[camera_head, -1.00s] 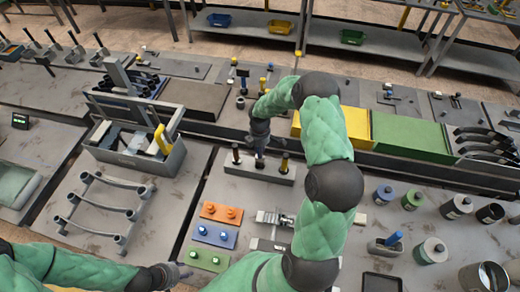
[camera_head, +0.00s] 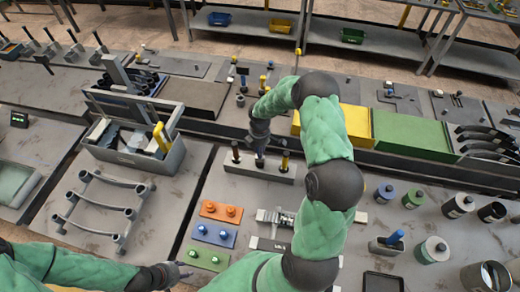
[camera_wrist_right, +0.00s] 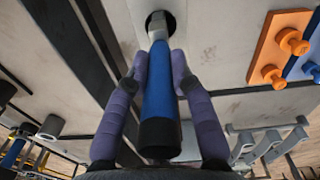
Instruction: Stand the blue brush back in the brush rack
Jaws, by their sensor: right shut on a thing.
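The blue brush (camera_wrist_right: 158,90) is in my right gripper, its blue handle between the two purple fingers in the right wrist view. Its dark end is nearest the camera, and its pale far end is at a round dark hole (camera_wrist_right: 168,22) in a grey surface. I cannot tell how deep it sits. In the head view my right gripper (camera_head: 260,145) is over the middle of the grey brush rack (camera_head: 272,174), hiding most of the brush.
Orange (camera_head: 221,211), blue (camera_head: 214,234) and green (camera_head: 205,257) knobbed blocks lie in front of the rack. A grey wire rack (camera_head: 103,208) and a tool tray (camera_head: 130,160) are to the left. Several canisters stand at the right.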

